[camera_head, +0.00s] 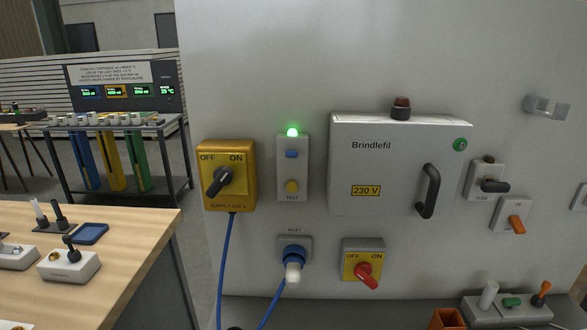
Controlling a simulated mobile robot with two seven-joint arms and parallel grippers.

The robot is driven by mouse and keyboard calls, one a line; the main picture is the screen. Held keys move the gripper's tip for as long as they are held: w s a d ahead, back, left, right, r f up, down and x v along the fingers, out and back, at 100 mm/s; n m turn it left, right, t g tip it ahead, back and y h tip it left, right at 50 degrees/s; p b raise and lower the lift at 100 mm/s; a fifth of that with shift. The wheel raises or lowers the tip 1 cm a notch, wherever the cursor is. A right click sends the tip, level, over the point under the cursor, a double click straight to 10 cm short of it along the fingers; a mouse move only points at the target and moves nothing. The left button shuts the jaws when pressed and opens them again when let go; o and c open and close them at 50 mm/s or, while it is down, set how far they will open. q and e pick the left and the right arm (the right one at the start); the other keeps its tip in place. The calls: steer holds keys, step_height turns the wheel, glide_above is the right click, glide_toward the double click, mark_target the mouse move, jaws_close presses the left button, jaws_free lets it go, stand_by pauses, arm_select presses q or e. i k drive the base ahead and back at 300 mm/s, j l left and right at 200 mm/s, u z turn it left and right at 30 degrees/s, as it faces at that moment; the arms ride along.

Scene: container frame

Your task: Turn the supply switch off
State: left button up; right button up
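The supply switch (228,176) is a yellow box on the left part of the grey panel, marked OFF at upper left, ON at upper right and SUPPLY 230 V below. Its black handle (217,182) is slanted, with its upper end toward ON and its lower end toward the lower left. A green lamp (292,132) glows on top of the grey TEST box (292,167) to its right. Neither of my grippers is in view, and nothing touches the switch.
A 230 V cabinet (380,150) with a black handle is right of the TEST box. A red-handled switch (363,266) is below it. Blue cables hang from the supply switch and the inlet plug (293,257). A wooden table (120,230) stands at left.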

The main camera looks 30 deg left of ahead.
mark_target(223, 175)
steer(key=u, duration=1.5)
